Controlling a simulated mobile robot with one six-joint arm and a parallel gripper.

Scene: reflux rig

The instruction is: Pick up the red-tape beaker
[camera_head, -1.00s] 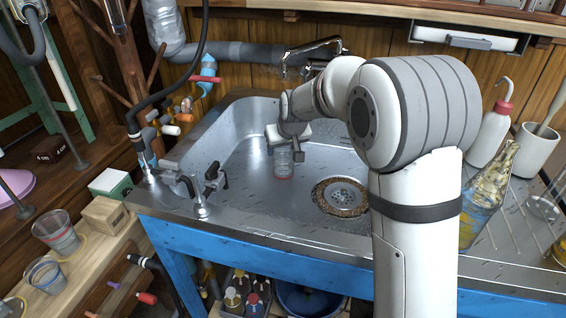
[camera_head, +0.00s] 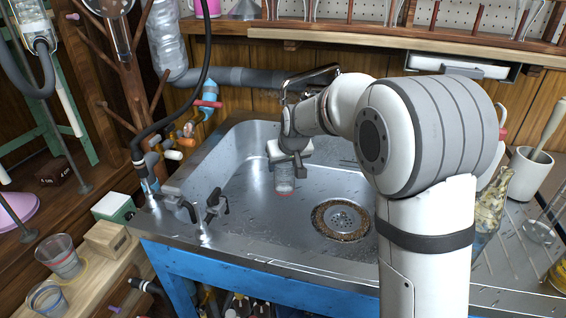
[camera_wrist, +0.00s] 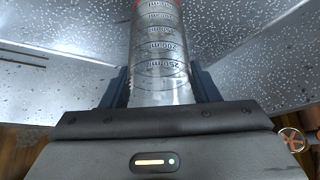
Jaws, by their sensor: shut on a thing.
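The red-tape beaker (camera_head: 284,183) is a clear glass with a red band near its bottom end. My gripper (camera_head: 287,163) is shut on it from above and holds it over the steel sink basin (camera_head: 237,178). In the wrist view, the beaker (camera_wrist: 161,50) stands between the two dark fingers (camera_wrist: 161,84), with printed volume marks along its side. The red band shows at the top edge of that picture. Whether its base touches the basin is hard to tell.
The drain (camera_head: 341,218) lies right of the beaker. Taps (camera_head: 212,208) stand on the sink's left front rim. Two more beakers (camera_head: 60,257) stand on the wooden shelf at left.

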